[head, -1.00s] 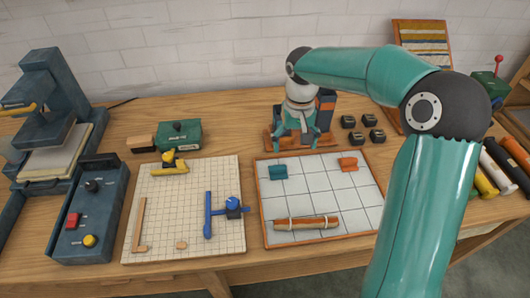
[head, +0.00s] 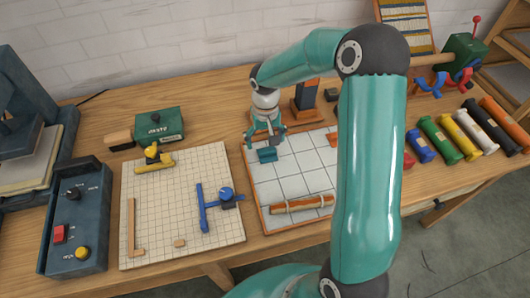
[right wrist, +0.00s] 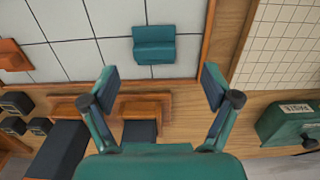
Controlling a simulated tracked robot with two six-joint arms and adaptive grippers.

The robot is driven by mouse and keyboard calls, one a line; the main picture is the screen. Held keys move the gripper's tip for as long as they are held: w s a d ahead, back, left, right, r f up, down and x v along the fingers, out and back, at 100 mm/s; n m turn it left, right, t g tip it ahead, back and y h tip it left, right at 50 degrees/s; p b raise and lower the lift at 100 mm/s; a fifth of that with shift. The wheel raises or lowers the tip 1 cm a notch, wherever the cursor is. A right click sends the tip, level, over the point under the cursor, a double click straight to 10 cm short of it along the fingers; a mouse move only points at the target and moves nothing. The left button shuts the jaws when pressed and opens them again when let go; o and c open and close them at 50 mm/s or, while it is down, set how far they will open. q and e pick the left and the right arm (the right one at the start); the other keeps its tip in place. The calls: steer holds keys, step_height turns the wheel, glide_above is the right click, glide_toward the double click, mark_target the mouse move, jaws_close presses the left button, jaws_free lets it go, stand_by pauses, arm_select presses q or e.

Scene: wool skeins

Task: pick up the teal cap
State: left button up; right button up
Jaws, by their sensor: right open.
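The teal cap (head: 267,155) lies near the far left corner of the orange-edged tiled board (head: 254,207). My right gripper (head: 266,138) is open and empty, just behind and above the cap in the head view. In the right wrist view the teal cap (right wrist: 154,45) lies ahead of the two spread fingertips, roughly centred between them. The fingers do not touch it in that view. My left gripper is not in view.
A rolled bundle (head: 302,204) lies at the board's near side. An orange cap (right wrist: 14,55) sits on the board farther along. A gridded board (head: 215,230) with blue and yellow tools is to the left. An orange-and-dark stand (head: 305,100) is close behind the gripper.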

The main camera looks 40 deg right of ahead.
mark_target(267, 150)
steer(key=f, duration=0.1)
steer(key=f+p, duration=0.1)
steer(key=f, duration=0.3)
steer(key=shift+s+d+f+p, duration=0.1)
steer(key=shift+d+p, duration=0.25)
steer(key=shift+f, duration=0.25)
steer(key=c, duration=0.9)
